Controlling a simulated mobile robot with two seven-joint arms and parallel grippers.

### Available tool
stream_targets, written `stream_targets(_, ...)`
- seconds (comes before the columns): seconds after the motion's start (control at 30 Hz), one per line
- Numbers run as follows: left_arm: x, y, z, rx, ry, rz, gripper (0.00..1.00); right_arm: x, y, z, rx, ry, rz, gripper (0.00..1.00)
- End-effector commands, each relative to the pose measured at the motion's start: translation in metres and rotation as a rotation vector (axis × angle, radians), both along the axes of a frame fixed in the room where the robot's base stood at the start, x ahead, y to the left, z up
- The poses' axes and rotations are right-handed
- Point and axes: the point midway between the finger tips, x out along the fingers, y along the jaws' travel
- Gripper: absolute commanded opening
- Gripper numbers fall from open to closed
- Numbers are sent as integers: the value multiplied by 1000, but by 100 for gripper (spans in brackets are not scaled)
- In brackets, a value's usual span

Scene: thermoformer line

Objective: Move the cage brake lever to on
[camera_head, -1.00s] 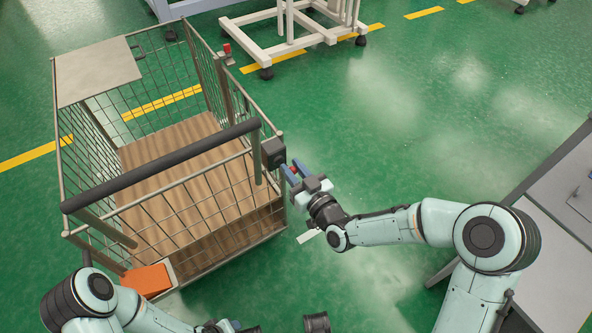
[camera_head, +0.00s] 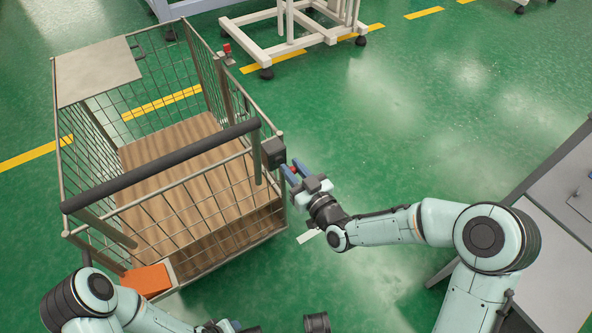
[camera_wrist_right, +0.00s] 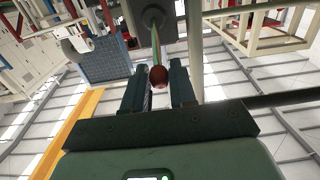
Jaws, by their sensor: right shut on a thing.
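The wire cage (camera_head: 190,205) stands on the left with a wooden floor and a black push handle (camera_head: 165,165). A dark brake housing (camera_head: 273,152) sits on its right corner post. The brake lever (camera_wrist_right: 155,38) is a thin rod from the housing, ending in a dark red ball knob (camera_wrist_right: 158,77). My right gripper (camera_head: 288,171) is at the lever, its two fingers on either side of it and shut on it. In the head view the fingers mostly hide the lever. My left gripper (camera_head: 228,327) is partly cut off at the bottom edge; its jaws are unclear.
An orange item (camera_head: 147,281) is at the cage's lower front. A white wheeled frame (camera_head: 285,45) stands behind the cage. A grey table (camera_head: 550,240) is at the right. Green floor (camera_head: 420,120) is open between them.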

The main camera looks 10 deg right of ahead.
Motion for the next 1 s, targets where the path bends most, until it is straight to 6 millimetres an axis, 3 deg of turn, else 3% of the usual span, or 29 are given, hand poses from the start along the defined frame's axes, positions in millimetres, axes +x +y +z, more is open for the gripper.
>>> stream_targets(0.4,0,0,-1,0,0,0,47,0,0,-2,-1,2,0,0)
stream_targets(0.8,0,0,-22,0,7,0,47,-8,-3,-27,-1,8,1,0)
stream_targets(1.0,0,0,-22,0,7,0,47,-10,-3,-27,0,7,1,0)
